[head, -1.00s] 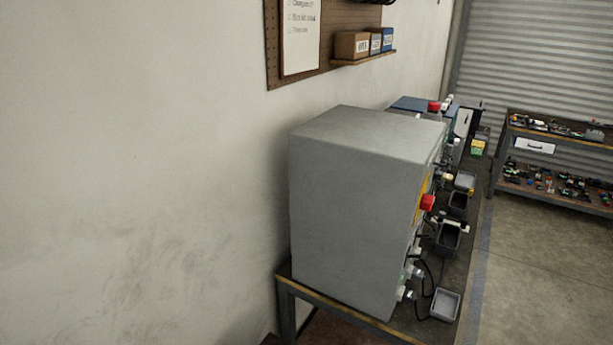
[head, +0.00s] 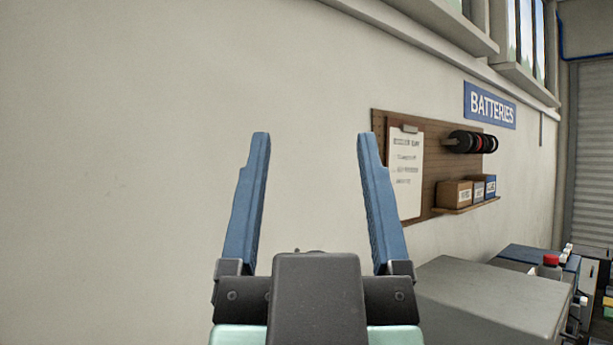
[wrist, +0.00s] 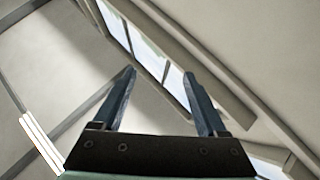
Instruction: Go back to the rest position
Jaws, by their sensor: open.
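My gripper (head: 314,150) is raised in the middle of the head view, its two blue fingers pointing up and spread apart. Nothing is between the fingers. In the wrist view my gripper (wrist: 160,80) also shows open and empty, facing the upper wall and ceiling.
A large grey cabinet (head: 490,305) stands at the lower right, with a machine with a red cap (head: 551,260) behind it. On the wall are a pegboard (head: 440,185) with a clipboard and boxes, and a blue BATTERIES sign (head: 490,105). The wall on the left is bare. Windows (wrist: 148,55) show in the wrist view.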

